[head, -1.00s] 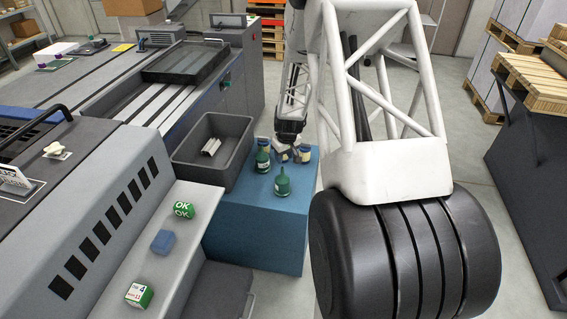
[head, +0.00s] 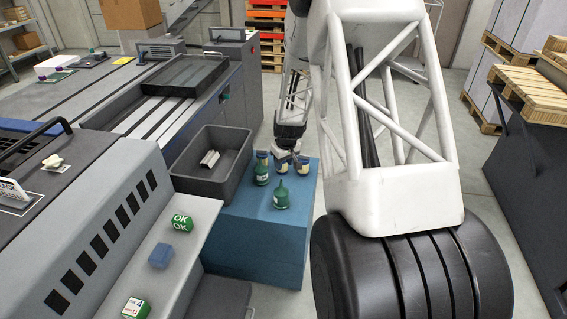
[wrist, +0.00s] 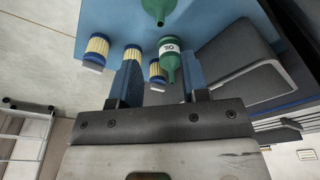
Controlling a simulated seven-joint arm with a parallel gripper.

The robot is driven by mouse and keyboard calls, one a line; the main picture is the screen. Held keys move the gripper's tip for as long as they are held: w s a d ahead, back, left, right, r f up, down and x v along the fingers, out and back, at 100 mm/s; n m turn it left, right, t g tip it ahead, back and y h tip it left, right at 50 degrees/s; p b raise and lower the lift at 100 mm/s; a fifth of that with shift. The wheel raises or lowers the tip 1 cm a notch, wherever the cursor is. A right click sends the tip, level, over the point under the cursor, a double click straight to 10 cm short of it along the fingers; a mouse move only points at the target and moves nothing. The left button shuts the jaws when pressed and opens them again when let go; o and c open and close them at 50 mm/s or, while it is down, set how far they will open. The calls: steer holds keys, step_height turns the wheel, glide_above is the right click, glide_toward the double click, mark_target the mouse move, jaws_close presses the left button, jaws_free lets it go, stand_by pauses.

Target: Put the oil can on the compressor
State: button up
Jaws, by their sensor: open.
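My gripper (head: 291,154) is at the box's far side, behind the cans. In the wrist view its open fingers (wrist: 161,80) have nothing held between them. A green can labelled OIL (wrist: 170,66) shows beyond and partly between the fingers, close to the right finger. The other green can (wrist: 158,8) is cut off at the top edge. I cannot tell which machine is the compressor.
Several yellow filters with blue caps (head: 303,164) (wrist: 97,46) stand close around the gripper. A grey open bin (head: 200,183) holds a metal piece. A grey machine's ledge (head: 150,285) bears an OK cube (head: 182,223), a blue block (head: 161,256) and another printed cube (head: 135,307).

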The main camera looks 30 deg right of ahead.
steer(key=s+a+r, duration=0.7)
steer(key=a+r, duration=0.3)
steer(key=r, duration=0.1)
steer(key=s+a+r, duration=0.7)
steer(key=a+r, duration=0.2)
steer(key=r, duration=0.2)
steer(key=s+a+r, duration=0.3)
steer(key=s+a, duration=0.2)
steer(key=s, duration=0.6)
steer(key=s+a+r, duration=0.4)
steer(key=s+a, duration=0.2)
steer(key=s, duration=0.5)
steer(key=shift+r+t, duration=0.15)
steer(key=shift+t, duration=0.25)
